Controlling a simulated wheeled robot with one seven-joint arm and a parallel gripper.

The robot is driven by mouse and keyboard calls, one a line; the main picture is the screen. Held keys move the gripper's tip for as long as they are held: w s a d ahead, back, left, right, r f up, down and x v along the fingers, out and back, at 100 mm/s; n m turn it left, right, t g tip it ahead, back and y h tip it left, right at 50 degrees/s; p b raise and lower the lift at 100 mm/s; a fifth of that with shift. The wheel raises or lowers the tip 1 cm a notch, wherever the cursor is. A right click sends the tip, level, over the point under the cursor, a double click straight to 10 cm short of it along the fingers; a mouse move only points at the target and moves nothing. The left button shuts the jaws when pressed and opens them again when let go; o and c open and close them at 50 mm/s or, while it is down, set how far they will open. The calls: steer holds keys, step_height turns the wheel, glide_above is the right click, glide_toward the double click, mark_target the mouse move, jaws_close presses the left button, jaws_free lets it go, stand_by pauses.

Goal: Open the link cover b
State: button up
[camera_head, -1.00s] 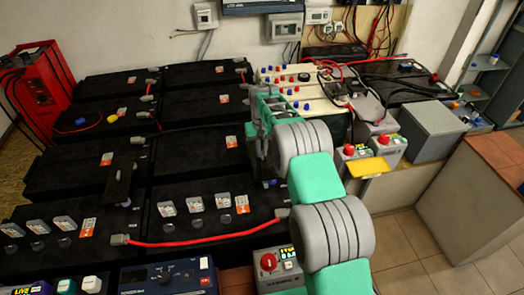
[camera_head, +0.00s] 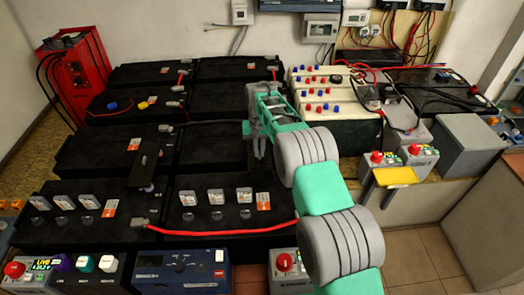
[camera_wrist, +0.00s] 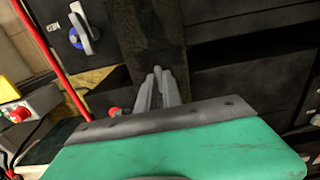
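A black raised cover (camera_head: 145,168) lies across the batteries on the left in the head view; no label is readable to say whether it is link cover b. In the wrist view a long dark strip (camera_wrist: 150,35) lies just beyond my fingertips; I cannot tell whether it is a cover. My gripper (camera_head: 258,150) hangs over the middle batteries, with its arm reaching in from the lower right. Its two grey fingers (camera_wrist: 157,74) are close together at the tips, with nothing visible between them. Whether they touch the strip is unclear. My gripper and arm hide part of the middle batteries.
A red cable (camera_head: 225,233) runs along the front batteries. A blue unit (camera_head: 180,270) and red-knobbed boxes stand in front. White batteries (camera_head: 330,112) with coloured caps are behind my arm. A yellow plate (camera_head: 393,177) and grey box (camera_head: 468,145) are at right.

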mark_target(259, 153)
steer(key=o, duration=0.5)
steer(key=shift+c, duration=0.2)
step_height(259, 153, up, 8)
steer(key=shift+f+b, duration=0.1)
steer(key=shift+b, duration=0.2)
